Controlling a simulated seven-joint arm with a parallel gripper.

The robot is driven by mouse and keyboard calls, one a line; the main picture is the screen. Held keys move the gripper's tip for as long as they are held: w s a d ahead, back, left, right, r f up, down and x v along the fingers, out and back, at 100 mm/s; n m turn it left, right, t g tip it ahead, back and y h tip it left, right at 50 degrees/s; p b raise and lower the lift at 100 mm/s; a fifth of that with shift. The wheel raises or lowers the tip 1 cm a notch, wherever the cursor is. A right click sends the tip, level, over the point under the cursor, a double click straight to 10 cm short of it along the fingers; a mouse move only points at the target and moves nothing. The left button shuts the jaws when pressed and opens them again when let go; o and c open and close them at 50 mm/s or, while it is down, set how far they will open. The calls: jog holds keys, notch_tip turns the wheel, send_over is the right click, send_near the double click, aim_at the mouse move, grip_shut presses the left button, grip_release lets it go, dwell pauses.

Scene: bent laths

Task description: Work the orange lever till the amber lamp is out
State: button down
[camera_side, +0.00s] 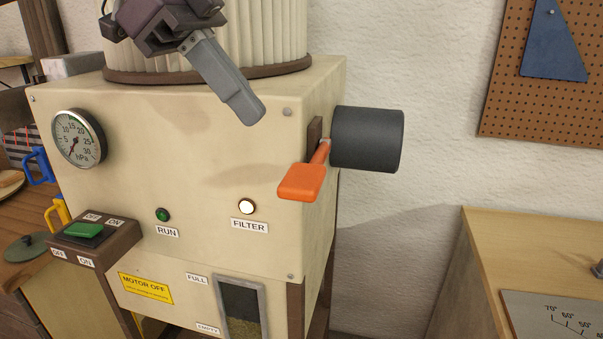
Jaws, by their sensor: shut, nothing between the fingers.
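The orange lever (301,182) sticks out from the right side of the cream machine (210,150). Its flat paddle points down and to the left, in front of the machine's right front edge. The lamp (246,206) above the FILTER label shows bright, whitish with a warm rim, and looks lit. My gripper (250,113) is shut and empty. In the picture it is above and left of the lever, apart from it, in front of the machine's upper front.
A dark grey cylinder (367,139) juts out right beside the lever. A pleated drum (215,45) stands on top. A dial gauge (79,137), a dark green RUN lamp (163,214) and a green switch (83,230) are at the left. A wooden bench (510,240) is at the right.

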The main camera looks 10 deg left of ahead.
aim_at(282, 185)
jog(key=shift+x, duration=3.5)
jog(key=shift+f, duration=2.25)
